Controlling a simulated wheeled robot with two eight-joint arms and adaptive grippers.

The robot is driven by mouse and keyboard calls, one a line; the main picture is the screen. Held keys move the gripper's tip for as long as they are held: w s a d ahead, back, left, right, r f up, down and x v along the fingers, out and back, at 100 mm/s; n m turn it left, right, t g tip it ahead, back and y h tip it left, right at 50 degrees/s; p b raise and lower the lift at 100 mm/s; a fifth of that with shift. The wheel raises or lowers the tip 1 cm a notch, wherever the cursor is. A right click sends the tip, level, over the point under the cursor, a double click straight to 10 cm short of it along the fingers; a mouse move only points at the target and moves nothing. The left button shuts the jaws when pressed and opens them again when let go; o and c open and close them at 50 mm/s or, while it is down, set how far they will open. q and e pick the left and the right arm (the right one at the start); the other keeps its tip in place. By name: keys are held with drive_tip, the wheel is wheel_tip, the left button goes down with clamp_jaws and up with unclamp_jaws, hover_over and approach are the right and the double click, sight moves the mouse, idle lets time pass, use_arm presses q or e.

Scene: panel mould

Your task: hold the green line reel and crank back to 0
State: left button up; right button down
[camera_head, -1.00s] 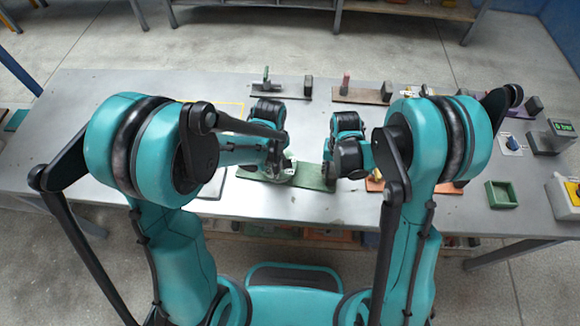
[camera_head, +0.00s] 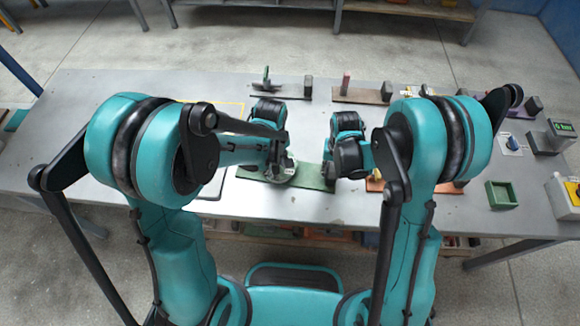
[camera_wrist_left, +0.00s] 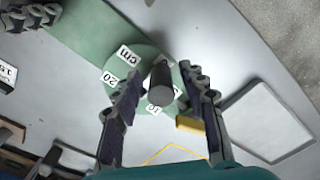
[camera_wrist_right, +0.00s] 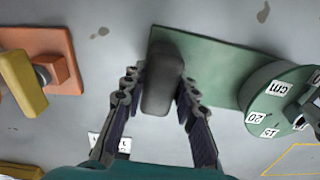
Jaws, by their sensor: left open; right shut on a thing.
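The green line reel has a flat green base (camera_head: 312,176) with a round dial (camera_head: 283,172) at its left end. In the left wrist view the dial (camera_wrist_left: 120,72) carries white number labels and "cm". A dark crank knob (camera_wrist_left: 160,85) stands up from it. My left gripper (camera_wrist_left: 160,78) is open, with one finger on each side of the knob; I cannot tell whether they touch it. My right gripper (camera_wrist_right: 158,82) is shut on the dark upright block (camera_wrist_right: 162,70) at the other end of the base. The dial's far side is hidden in the right wrist view.
An orange fixture (camera_wrist_right: 60,55) with a yellow handle stands beside the green base. A small yellow block (camera_wrist_left: 190,124) is near my left finger. Other fixtures (camera_head: 362,95) line the back of the table. A green tray (camera_head: 501,194) is at right.

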use_arm(q)
wheel_tip(320, 180, up, 12)
idle(0.4)
idle(0.3)
use_arm(e)
drive_tip(key=c, duration=1.1)
unclamp_jaws()
wheel_tip(320, 180, up, 12)
use_arm(q)
drive_tip(key=s+a+r+m+t+b, duration=0.1)
drive_tip(key=s+a+r+m+t, duration=0.2)
drive_tip(key=s+a+m+t, duration=0.4)
drive_tip(key=s+a+m, duration=0.2)
drive_tip(key=shift+a+r+m, duration=0.15)
drive_tip(key=shift+m, duration=0.15)
use_arm(e)
drive_tip(key=s+d+r+n+t, duration=0.1)
drive_tip(key=s+d+r+t, duration=0.6)
drive_tip(key=s, duration=0.4)
drive_tip(key=shift+s+d+r, duration=0.35)
drive_tip(key=shift+d+r, duration=0.25)
drive_tip(key=shift+r, duration=0.15)
